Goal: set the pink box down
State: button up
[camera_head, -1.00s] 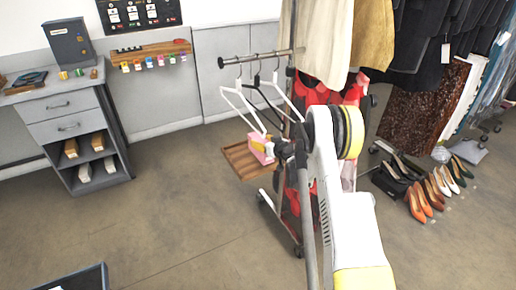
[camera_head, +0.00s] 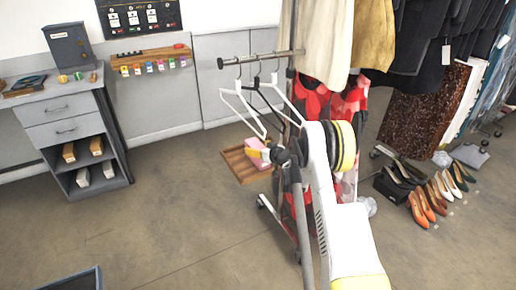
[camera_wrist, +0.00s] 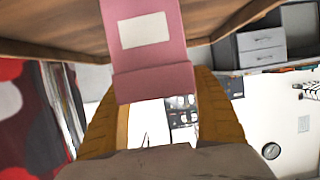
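The tray's wood (camera_wrist: 60,22) fills the top of the wrist view behind the box. In the head view my gripper (camera_head: 262,153) is small and partly hidden by my wrist. I cannot tell whether the box's base touches the tray.
White and black hangers (camera_head: 242,100) hang on the rail just above the tray. A red patterned garment (camera_head: 345,105) hangs close to my arm on the right. Shoes (camera_head: 435,195) stand on the floor at right. A grey drawer desk (camera_head: 62,118) is at left, with open floor between.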

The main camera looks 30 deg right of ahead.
jog(key=shift+s+r, duration=0.15)
jog(key=shift+r, duration=0.1)
jog(key=p+v, duration=0.3)
jog(key=v, duration=0.8)
jog(key=shift+s+p, duration=0.4)
